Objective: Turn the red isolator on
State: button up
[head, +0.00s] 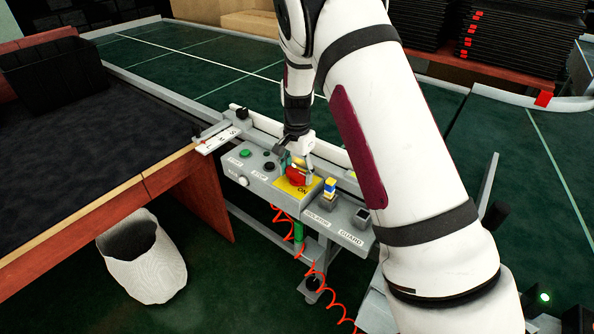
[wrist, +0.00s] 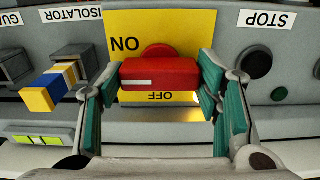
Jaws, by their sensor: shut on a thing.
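The red isolator handle (wrist: 160,74) is on a yellow plate (wrist: 180,25) on the grey control panel. In the wrist view the handle lies level across the picture, with a white line on its left half. ON is printed above left of it and OFF below it, both upside down. My gripper (wrist: 160,82) is shut on the handle, one finger at each end. In the head view my gripper (head: 297,166) comes down from above onto the red handle (head: 296,175), partly hiding it; the ON label shows at the plate's lower right.
A yellow, white and blue block piece (head: 330,187) sits by the ISOLATOR label, and a dark square part (head: 361,215) by GUARD. Green (head: 246,153) and black (head: 269,166) buttons are left of the plate. A dark conveyor (head: 90,140) and a white bin (head: 142,262) are at left.

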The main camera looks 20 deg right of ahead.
aim_at(297, 171)
jog(key=o, duration=1.2)
jog(key=shift+c, duration=0.2)
notch_tip(297, 171, up, 12)
